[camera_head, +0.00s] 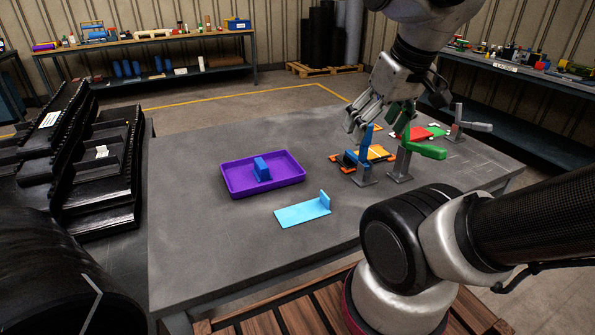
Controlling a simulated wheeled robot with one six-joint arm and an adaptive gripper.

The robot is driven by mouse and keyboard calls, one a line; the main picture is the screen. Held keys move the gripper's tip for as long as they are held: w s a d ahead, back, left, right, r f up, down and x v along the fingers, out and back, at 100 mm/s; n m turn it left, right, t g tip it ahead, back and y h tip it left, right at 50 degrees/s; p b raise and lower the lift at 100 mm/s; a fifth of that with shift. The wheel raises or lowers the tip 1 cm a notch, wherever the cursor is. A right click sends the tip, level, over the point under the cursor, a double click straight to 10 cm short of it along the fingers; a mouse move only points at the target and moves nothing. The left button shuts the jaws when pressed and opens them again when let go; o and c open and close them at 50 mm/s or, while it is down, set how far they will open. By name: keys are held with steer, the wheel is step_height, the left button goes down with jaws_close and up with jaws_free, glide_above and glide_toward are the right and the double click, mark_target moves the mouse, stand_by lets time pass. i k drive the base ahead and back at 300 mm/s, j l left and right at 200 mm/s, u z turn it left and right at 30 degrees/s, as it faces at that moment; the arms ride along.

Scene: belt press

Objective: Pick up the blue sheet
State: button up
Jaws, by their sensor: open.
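The light blue sheet (303,215) lies flat on the grey table, in front of the purple tray. It has a small upright tab (325,200) at its right end. My gripper (357,130) is above the table, behind and to the right of the sheet, over the clamps. It is open and apart from the sheet. Nothing shows between its fingers.
A purple tray (295,178) holds a darker blue block (262,169). A clamp with a blue handle (366,142) and one with a green handle (427,151) stand near an orange piece (377,153). The left part of the table (185,220) is clear.

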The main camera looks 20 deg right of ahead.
mark_target(299, 213)
steer(key=k+j+z, duration=0.2)
steer(key=k, duration=0.2)
steer(key=k+j+z, duration=0.4)
steer(key=k, duration=0.4)
